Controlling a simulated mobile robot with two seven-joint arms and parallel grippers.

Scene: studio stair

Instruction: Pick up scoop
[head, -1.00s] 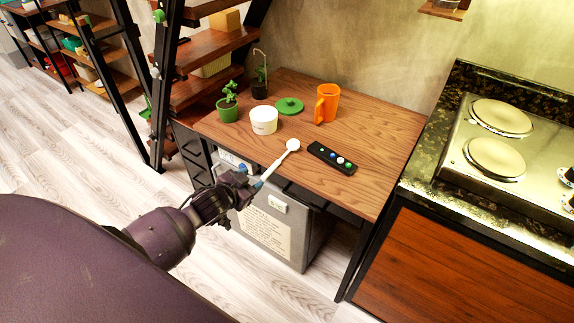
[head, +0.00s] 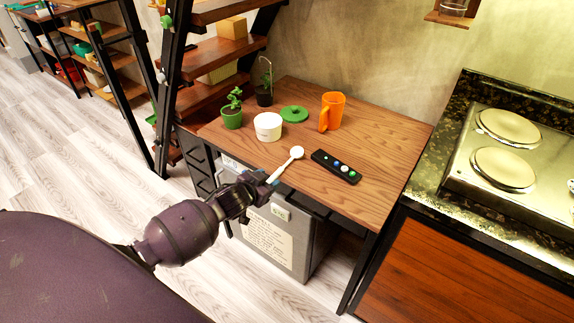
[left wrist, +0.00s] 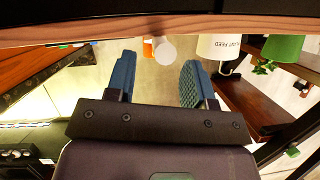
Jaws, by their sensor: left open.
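The white scoop (head: 297,153) lies on the wooden table near its front edge, its round bowl pointing away and its handle toward my left gripper. My left gripper (head: 269,180) is open at the handle end, at the table's front edge. In the left wrist view its two blue fingers (left wrist: 157,65) are spread apart. A round white shape, probably the scoop bowl (left wrist: 165,50), shows between and beyond the fingertips. The handle is hidden there, and I cannot tell whether the fingers touch it. My right gripper is not in view.
On the table (head: 385,150) stand a white tub (head: 268,128), an orange mug (head: 335,108), a green lid (head: 294,114), potted plants (head: 232,118) and a black strip with coloured buttons (head: 336,167). A grey cabinet (head: 290,245) is underneath. A stove (head: 510,150) is at right.

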